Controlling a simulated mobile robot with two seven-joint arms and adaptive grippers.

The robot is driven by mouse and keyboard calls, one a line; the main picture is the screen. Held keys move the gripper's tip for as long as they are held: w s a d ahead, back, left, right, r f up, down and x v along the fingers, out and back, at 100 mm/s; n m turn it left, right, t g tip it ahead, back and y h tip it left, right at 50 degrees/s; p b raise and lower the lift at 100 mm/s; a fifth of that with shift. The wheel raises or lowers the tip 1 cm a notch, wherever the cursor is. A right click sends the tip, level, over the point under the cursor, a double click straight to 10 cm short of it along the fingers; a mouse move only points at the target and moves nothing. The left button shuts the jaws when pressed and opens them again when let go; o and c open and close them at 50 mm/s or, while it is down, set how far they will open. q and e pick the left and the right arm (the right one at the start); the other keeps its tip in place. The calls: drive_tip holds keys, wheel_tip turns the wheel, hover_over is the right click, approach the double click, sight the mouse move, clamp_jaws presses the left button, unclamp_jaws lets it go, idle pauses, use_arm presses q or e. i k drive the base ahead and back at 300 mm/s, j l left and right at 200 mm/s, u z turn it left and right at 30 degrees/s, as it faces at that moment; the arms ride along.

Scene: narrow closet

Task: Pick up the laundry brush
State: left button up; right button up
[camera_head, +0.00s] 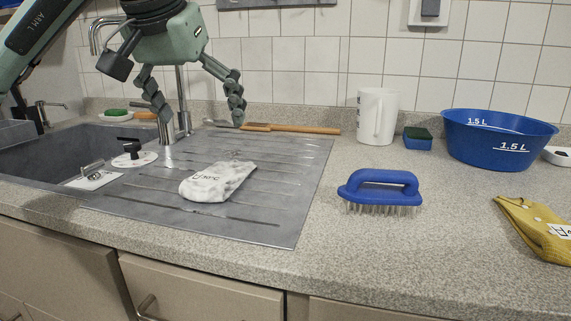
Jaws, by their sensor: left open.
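The laundry brush (381,190) has a blue handle arched over a blue body, with pale bristles pointing down. It stands on the speckled grey counter, right of the drainboard. My left gripper (198,122) hangs from the top left over the far part of the drainboard, its two fingers spread apart and empty. It is up and to the left of the brush, well apart from it. My right gripper is not in view.
A white cloth (216,183) lies on the metal drainboard (270,215). A wooden-handled tool (290,128) lies behind it. A white jug (377,117), sponge (418,138), blue basin (497,141) and yellow cloth (540,229) surround the brush at a distance. The sink (60,150) is left.

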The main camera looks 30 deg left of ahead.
sight(356, 192)
drive_tip(key=i+l, duration=0.1)
drive_tip(key=l, duration=0.3)
drive_tip(key=i+l, duration=0.1)
drive_tip(key=l, duration=0.3)
drive_tip(key=i+l, duration=0.1)
drive_tip(key=l, duration=0.3)
